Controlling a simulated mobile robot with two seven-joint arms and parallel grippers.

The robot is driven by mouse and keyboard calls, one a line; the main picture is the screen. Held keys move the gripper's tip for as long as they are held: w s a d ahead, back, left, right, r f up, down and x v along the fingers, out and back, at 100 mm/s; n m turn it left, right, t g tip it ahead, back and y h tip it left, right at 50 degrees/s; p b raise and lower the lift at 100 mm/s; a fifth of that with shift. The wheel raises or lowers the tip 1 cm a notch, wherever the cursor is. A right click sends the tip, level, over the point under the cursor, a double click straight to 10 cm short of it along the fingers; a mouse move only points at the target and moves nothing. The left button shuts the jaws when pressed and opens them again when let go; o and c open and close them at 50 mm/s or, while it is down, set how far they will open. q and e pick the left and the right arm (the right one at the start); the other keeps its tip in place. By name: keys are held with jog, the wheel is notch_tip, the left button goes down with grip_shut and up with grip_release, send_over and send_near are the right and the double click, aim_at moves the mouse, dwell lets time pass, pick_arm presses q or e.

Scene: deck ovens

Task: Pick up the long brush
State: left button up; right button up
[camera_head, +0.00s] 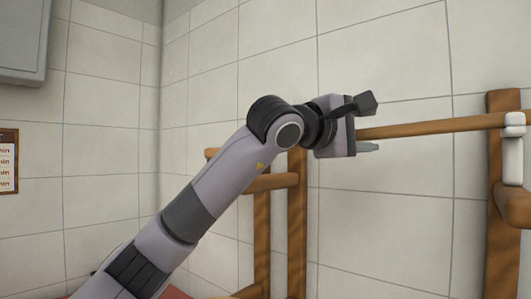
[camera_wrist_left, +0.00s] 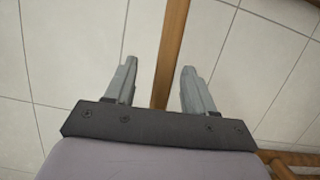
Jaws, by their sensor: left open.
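The long brush (camera_head: 430,128) has a brown wooden handle that runs nearly level across the wooden rack, with a white head (camera_head: 513,148) at the right. My left gripper (camera_head: 370,126) is at the handle's left part in the head view. In the left wrist view the gripper (camera_wrist_left: 157,78) is open, and the handle (camera_wrist_left: 169,60) passes between its two grey fingers with a gap on each side. The fingers do not appear to touch the handle. My right gripper is not in view.
The wooden rack has uprights (camera_head: 297,225) and (camera_head: 502,240) with short pegs sticking out, close to my left arm. A tiled wall (camera_head: 390,220) stands behind it. A grey cabinet (camera_head: 22,40) and a notice (camera_head: 8,162) are at the far left.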

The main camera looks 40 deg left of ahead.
pick_arm(q)
jog(key=p+x, duration=0.1)
jog(key=x, duration=0.1)
jog(key=p+x, duration=0.1)
jog(key=x, duration=0.1)
jog(key=shift+w+d+f, duration=0.1)
jog(key=shift+w+f, duration=0.1)
jog(key=shift+w, duration=0.1)
jog(key=shift+w+d+f, duration=0.1)
jog(key=shift+w+d, duration=0.05)
jog(key=shift+w, duration=0.4)
grip_shut()
